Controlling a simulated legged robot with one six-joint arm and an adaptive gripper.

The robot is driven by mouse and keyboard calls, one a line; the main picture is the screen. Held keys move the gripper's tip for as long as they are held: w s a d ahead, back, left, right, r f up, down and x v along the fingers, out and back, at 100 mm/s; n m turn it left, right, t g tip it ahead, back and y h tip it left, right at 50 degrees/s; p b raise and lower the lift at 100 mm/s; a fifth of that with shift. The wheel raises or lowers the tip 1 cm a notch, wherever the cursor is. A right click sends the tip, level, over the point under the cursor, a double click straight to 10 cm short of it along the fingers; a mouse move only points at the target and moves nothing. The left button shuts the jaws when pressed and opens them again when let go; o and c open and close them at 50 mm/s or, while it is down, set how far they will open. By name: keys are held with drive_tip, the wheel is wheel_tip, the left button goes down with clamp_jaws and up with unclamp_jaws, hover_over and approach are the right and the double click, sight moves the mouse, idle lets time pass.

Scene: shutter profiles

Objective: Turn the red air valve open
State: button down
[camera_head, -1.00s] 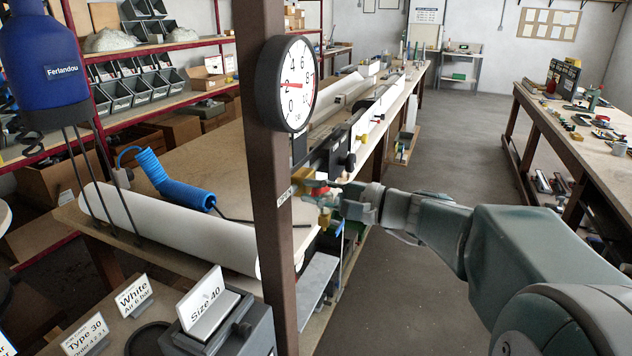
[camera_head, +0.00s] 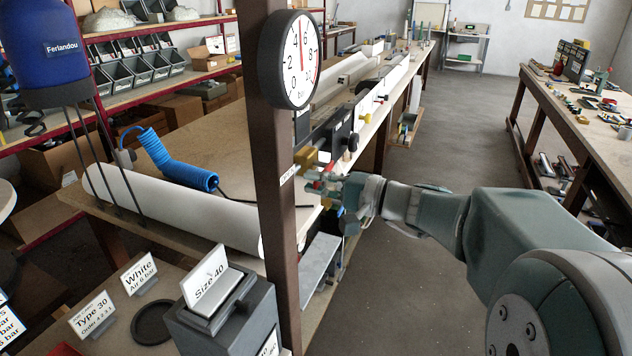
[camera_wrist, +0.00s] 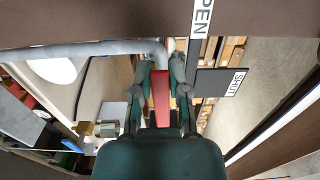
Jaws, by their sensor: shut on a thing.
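The red air valve handle (camera_wrist: 161,98) is a flat red lever in the wrist view, below the bend of a grey pipe (camera_wrist: 95,49). The two fingers of my gripper (camera_wrist: 158,85) lie on either side of the lever and are closed on it. In the head view my gripper (camera_head: 328,186) is at the valve beside the brown post (camera_head: 280,210), with a little red showing between the fingers. A label ending in "PEN" (camera_wrist: 201,18) and a "SHUT" label (camera_wrist: 236,83) are right of the lever. The round pressure gauge (camera_head: 291,60) has its red needle nearly upright, between 4 and 6.
A long workbench (camera_head: 240,120) with a white roll (camera_head: 175,208) stands left of the post. A grey "Size 40" box (camera_head: 225,315) and sign cards are at the front left. Another bench (camera_head: 560,125) is at the right, with open floor (camera_head: 450,130) between.

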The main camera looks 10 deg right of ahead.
drive_tip(key=shift+s+f, duration=0.1)
drive_tip(key=shift+f, duration=0.15)
drive_tip(key=c, duration=0.6)
unclamp_jaws()
drive_tip(key=shift+a+r, duration=0.1)
drive_tip(key=v, duration=1.2)
